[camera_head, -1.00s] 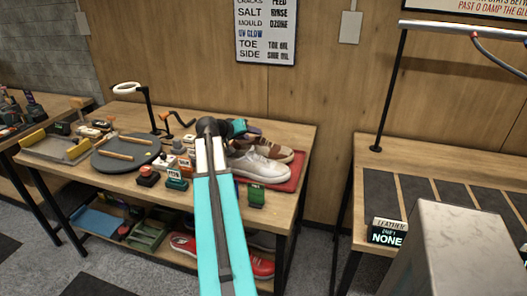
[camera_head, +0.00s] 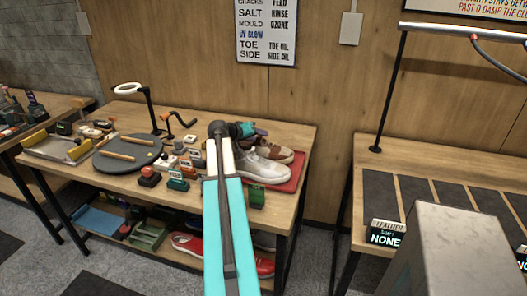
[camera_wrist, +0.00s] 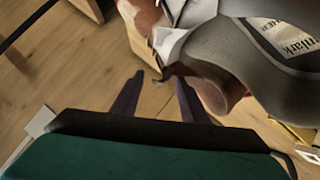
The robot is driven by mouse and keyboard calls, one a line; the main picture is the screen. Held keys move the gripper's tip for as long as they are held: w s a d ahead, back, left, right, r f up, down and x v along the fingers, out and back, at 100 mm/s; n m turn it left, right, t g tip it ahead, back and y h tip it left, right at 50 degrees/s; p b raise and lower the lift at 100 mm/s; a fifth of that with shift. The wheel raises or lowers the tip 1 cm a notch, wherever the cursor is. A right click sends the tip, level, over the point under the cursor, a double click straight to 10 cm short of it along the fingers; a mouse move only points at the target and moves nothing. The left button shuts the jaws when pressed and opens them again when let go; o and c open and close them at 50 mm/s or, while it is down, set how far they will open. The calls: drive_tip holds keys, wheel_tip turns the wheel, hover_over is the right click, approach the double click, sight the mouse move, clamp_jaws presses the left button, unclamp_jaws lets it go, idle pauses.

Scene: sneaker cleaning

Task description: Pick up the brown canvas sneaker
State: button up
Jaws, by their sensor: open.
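The brown canvas sneaker (camera_head: 284,154) sits at the back of the red tray (camera_head: 297,174), partly hidden behind a white sneaker (camera_head: 264,168). My gripper (camera_wrist: 160,88) is open in the wrist view, with its two dark fingers apart and bare wood between them. A shoe with a grey lining and a printed label (camera_wrist: 280,48) fills the upper right of the wrist view, with brown parts near the right finger. I cannot tell whether the finger touches it. In the head view my gripper is above the tray's left part, and its fingertips are unclear.
Small bottles and blocks (camera_head: 178,178) stand left of my arm. A grey round turntable (camera_head: 120,160) and a ring lamp (camera_head: 130,88) are farther left. A red shoe (camera_head: 188,244) lies on the lower shelf. A second table (camera_head: 365,160) with dark mats stands right, across a gap.

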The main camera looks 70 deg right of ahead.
drive_tip(key=shift+s+d+f, duration=0.1)
drive_tip(key=shift+d+f, duration=0.1)
drive_tip(key=shift+d, duration=0.1)
idle(0.4)
clamp_jaws()
